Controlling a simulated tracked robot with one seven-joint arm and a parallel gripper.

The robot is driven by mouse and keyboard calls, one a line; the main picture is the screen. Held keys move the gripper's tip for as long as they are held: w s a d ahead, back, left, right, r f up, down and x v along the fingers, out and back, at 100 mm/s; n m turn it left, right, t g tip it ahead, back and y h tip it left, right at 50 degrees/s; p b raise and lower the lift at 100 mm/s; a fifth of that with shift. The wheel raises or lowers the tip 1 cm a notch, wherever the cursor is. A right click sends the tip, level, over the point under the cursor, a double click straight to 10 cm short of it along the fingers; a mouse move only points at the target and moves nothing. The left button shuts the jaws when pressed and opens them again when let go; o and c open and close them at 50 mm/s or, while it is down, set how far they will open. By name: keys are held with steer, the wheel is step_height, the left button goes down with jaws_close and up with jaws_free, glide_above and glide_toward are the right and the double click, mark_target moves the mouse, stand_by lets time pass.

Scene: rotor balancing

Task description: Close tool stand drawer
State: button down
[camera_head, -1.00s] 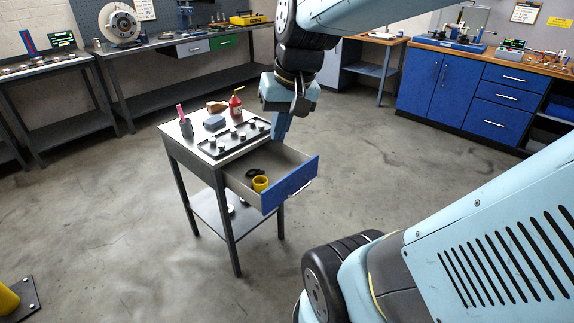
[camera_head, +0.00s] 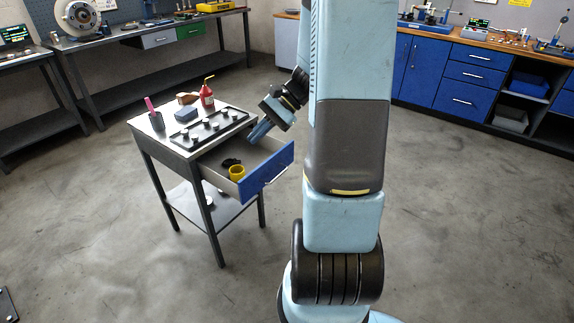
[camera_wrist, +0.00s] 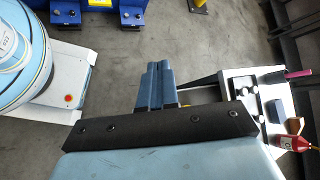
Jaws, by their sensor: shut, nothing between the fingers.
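The tool stand (camera_head: 150,127) is a grey metal table with a lower shelf. Its drawer stands pulled out toward the right, with a blue front (camera_head: 267,173) and a pale handle. A yellow cup (camera_head: 237,172) and a black item (camera_head: 230,162) lie in the drawer. My gripper (camera_head: 256,137) is shut and empty, tilted down above the drawer's rear right side near the stand top. In the wrist view its blue fingers (camera_wrist: 155,80) are together beside the stand (camera_wrist: 232,75), and they hide much of the drawer. I cannot tell whether they touch it.
On the stand top are a black tray (camera_head: 205,130) with several weights, a red bottle (camera_head: 207,97), a grey-blue block (camera_head: 186,114) and a pink-topped holder (camera_head: 155,117). Benches line the walls. The floor around the stand is clear.

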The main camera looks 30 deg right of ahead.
steer(key=w+d+f+m+t+y, duration=0.2)
steer(key=w+d+f+m+t, duration=0.1)
steer(key=d+f+m, duration=0.3)
steer(key=m+t+h, duration=0.6)
steer(key=m+t, duration=0.6)
steer(key=m, duration=0.2)
glide_toward(283, 161)
steer(key=x, duration=0.6)
steer(key=shift+w+a, duration=0.25)
steer(key=shift+w, duration=0.1)
